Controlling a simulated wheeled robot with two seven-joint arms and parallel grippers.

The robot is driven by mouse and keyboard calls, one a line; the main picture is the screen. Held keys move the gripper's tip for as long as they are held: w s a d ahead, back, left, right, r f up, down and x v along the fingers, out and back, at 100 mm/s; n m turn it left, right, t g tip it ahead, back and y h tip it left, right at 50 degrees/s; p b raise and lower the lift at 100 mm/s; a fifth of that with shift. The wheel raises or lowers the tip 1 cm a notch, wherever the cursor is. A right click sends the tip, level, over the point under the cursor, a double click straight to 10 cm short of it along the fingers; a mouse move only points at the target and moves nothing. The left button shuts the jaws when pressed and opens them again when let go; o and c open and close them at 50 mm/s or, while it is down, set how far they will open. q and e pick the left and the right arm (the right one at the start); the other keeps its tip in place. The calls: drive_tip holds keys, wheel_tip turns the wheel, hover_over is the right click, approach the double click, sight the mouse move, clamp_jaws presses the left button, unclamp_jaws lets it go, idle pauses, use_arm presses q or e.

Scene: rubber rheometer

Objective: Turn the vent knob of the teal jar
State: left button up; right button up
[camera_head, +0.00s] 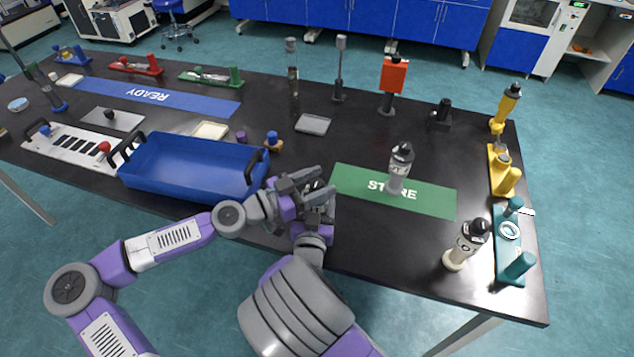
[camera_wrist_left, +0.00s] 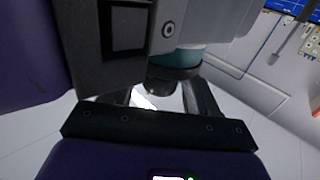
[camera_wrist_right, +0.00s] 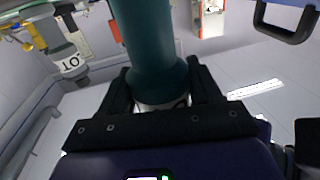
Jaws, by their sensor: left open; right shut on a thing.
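The teal jar shows in the right wrist view (camera_wrist_right: 155,45) as a teal body with a flared collar and a partly hidden white lettered label. My right gripper (camera_head: 318,203) is shut on it, with a finger on either side of the jar. My left gripper (camera_head: 296,184) is open, close against the right gripper above the table's front edge. In the left wrist view a teal band (camera_wrist_left: 182,58) and a dark rounded part (camera_wrist_left: 165,74), perhaps the vent knob, show just beyond the open fingers. In the head view the grippers hide most of the jar.
A blue tray (camera_head: 190,192) with black handles stands left of my grippers. A green STORE mat (camera_head: 432,200) with a grey jar (camera_head: 400,168) lies to the right. A cream jar (camera_head: 463,245) and a teal rack (camera_head: 508,268) stand at the right edge.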

use_arm(q)
drive_tip(key=c, duration=0.9)
drive_tip(key=shift+c, duration=0.2)
